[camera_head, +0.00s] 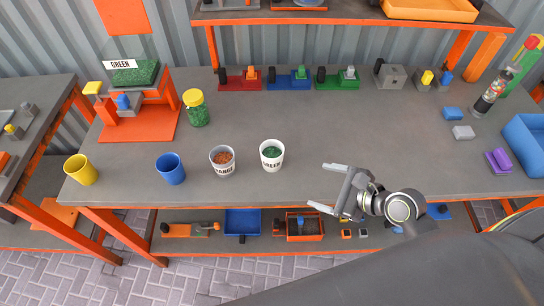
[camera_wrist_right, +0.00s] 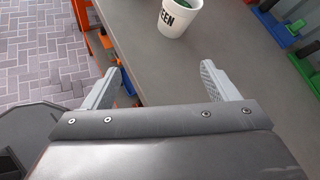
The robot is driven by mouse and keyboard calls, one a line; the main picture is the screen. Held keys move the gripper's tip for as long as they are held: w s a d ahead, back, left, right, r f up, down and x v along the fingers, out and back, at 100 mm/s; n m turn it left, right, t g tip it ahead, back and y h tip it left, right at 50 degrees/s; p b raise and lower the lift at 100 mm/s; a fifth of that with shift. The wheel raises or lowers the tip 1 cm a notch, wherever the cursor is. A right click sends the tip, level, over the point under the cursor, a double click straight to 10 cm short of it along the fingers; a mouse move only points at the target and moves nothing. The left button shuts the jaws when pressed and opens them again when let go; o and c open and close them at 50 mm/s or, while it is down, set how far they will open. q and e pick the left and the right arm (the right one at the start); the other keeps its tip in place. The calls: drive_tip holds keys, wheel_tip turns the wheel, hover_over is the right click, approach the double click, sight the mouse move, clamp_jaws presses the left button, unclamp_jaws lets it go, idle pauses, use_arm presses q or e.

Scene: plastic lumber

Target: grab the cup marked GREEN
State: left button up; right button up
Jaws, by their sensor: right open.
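The cup marked GREEN (camera_head: 271,157) is a white cup with green granules inside, standing upright on the grey table near its front edge. It also shows in the right wrist view, where the cup (camera_wrist_right: 180,17) is cut off by the top edge and its label partly reads "EEN". My right gripper (camera_head: 322,187) is open and empty, to the right of the cup and a little nearer the front, with its fingers pointing left towards it. In the wrist view the cup lies beyond the fingertips, apart from them. My left gripper does not show.
A white cup marked ORANGE (camera_head: 222,163) stands just left of the GREEN cup. A blue cup (camera_head: 171,170) and a yellow cup (camera_head: 81,171) stand further left. A green jar with a yellow lid (camera_head: 197,110) is behind. The table (camera_head: 330,130) is clear behind and right of the GREEN cup.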

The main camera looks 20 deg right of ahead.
sight(281, 161)
drive_tip(key=w+a+f+m, duration=0.1)
drive_tip(key=w+a+m, duration=0.1)
drive_tip(key=w, duration=0.2)
drive_tip(key=w+a+f+m+t, duration=0.1)
drive_tip(key=w+a, duration=0.1)
drive_tip(key=w, duration=0.2)
drive_tip(key=w+a+f+m+y+p, duration=0.1)
drive_tip(key=w+a+m, duration=0.1)
drive_tip(key=w, duration=0.2)
drive_tip(key=shift+a+f+m, duration=0.15)
drive_tip(key=shift+a+m, duration=0.05)
drive_tip(key=shift+m, duration=0.1)
drive_tip(key=x, duration=0.4)
drive_tip(key=shift+w+a+f, duration=0.1)
drive_tip(key=shift+f, duration=0.05)
drive_tip(key=c, duration=1.1)
